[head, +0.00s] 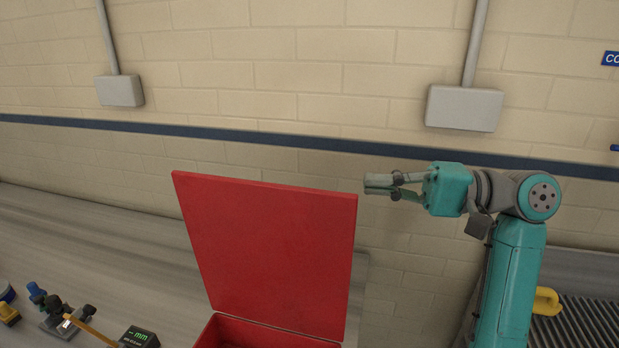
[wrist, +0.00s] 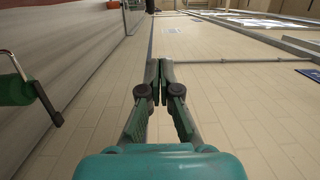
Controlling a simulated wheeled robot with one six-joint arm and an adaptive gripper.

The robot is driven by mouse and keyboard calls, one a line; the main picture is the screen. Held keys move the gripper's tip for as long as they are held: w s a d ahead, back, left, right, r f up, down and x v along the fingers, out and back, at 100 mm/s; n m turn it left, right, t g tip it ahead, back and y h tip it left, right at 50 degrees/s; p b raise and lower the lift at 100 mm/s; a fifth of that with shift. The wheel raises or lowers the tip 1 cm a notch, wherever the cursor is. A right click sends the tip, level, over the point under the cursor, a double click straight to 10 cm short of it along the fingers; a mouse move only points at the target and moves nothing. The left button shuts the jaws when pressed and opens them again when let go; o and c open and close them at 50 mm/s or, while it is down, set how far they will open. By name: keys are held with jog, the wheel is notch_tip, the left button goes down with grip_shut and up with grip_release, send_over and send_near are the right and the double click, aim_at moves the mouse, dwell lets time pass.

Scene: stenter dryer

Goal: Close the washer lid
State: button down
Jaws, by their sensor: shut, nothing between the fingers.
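A red box (head: 262,333) stands at the bottom centre of the head view, cut off by the lower edge. Its flat red lid (head: 268,250) is open and stands nearly upright, leaning back. My gripper (head: 368,184) is just right of the lid's upper right corner and near its top edge height. It points left, and I cannot tell from this view how far it is from the lid in depth. In the wrist view the fingers of my gripper (wrist: 159,68) are shut with nothing between them. The lid is not clearly seen in the wrist view.
A digital gauge (head: 139,338) and a small stand with a blue knob (head: 55,312) sit on the grey surface at left. A yellow handle (head: 546,301) is right of my arm, near a ribbed surface (head: 590,325). Grey boxes (head: 464,108) are on the wall behind.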

jog(key=s+a+r, duration=0.1)
jog(key=s+a, duration=0.1)
jog(key=a, duration=0.3)
jog(key=s+a+r+n+g, duration=0.1)
jog(key=a, duration=0.4)
jog(key=shift+s+a+r, duration=0.25)
jog(key=shift+s+a, duration=0.1)
dwell(0.3)
